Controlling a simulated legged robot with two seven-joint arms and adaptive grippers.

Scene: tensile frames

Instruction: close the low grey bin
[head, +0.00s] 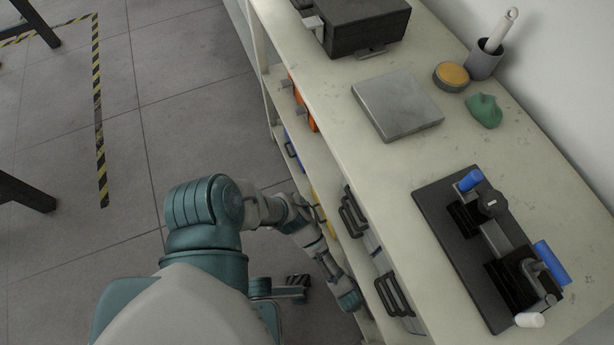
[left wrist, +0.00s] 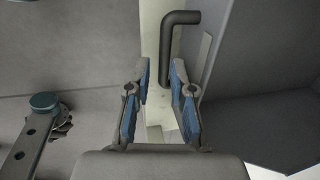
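In the left wrist view a dark bent handle (left wrist: 168,50) stands in front of a grey panel (left wrist: 265,55), which may be the low grey bin; I cannot tell how far it is open. My left gripper (left wrist: 161,68) is open, its two blue-padded fingers apart. The handle's lower end appears between the fingertips, nearer the right one; contact is not clear. In the head view my left arm reaches down beside the bench's shelves, and its fingers are hidden there. The low bin cannot be made out in that view. My right gripper is not in view.
The pale bench (head: 385,185) holds a metal plate (head: 397,105), a black box (head: 365,25), a green lump (head: 485,110) and a black fixture (head: 490,250). A pale post (left wrist: 153,30) stands behind my fingers.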

